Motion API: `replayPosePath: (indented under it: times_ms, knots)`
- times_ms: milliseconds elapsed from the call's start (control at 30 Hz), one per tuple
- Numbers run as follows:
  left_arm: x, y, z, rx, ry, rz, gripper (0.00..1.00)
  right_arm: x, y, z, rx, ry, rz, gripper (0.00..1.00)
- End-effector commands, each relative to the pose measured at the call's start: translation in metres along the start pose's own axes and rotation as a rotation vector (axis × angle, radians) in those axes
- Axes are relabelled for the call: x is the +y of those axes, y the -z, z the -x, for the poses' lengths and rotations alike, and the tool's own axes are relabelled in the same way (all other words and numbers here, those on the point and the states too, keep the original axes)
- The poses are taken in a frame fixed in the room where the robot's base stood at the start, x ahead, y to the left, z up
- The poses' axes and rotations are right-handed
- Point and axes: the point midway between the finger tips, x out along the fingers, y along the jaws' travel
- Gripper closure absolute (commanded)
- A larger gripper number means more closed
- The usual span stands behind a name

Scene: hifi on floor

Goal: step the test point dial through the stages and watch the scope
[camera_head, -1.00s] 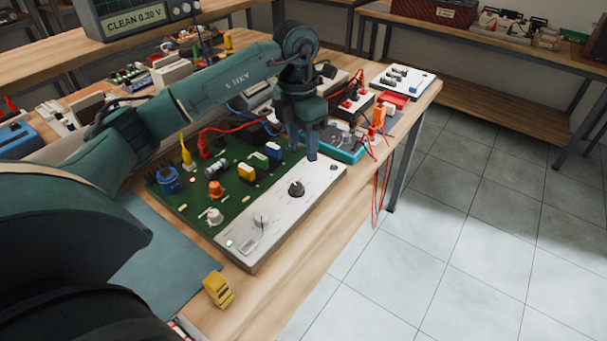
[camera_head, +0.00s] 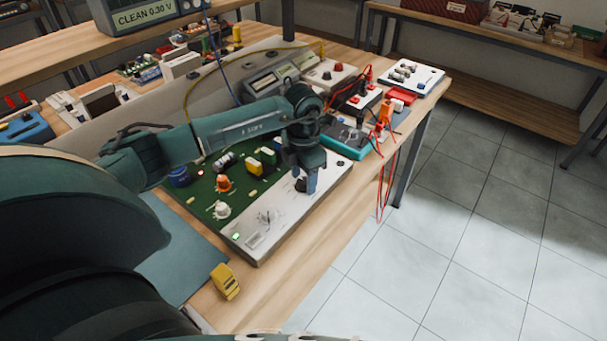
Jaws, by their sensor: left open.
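The amplifier board has a green circuit area and a white front panel (camera_head: 285,215). A black dial (camera_head: 300,185) on that panel is partly hidden by my left gripper (camera_head: 305,184). The gripper points down with its fingers at the dial, one in front of its right side. It is open; I cannot tell whether the fingers touch the dial. A pale knob (camera_head: 265,218) sits nearer on the panel, and a small green light (camera_head: 236,236) glows at its near left corner. The scope screen (camera_head: 145,15) at the top left reads "CLEAN 0.30 V". My right gripper is out of view.
An orange knob (camera_head: 224,183) and several components stand on the circuit area. A teal meter (camera_head: 345,138) with red leads lies just beyond the panel. A yellow object (camera_head: 225,281) sits near the table's front edge. The tiled floor at the right is clear.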

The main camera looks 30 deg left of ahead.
Motion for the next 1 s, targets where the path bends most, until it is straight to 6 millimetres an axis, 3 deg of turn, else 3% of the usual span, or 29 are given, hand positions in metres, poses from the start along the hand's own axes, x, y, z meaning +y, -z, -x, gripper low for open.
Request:
replayPosePath:
  times_ms: [267, 800, 1000]
  knots:
    - [-0.0002, -0.0002, -0.0014, -0.001, 0.000, -0.001, 0.51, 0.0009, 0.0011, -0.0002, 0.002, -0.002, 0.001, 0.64]
    - [-0.0002, -0.0003, -0.0009, -0.001, 0.001, 0.000, 0.95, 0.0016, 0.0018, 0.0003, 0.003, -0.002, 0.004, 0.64]
    - [-0.0002, -0.0003, -0.0013, -0.001, 0.001, -0.013, 0.95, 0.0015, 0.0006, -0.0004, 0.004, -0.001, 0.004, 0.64]
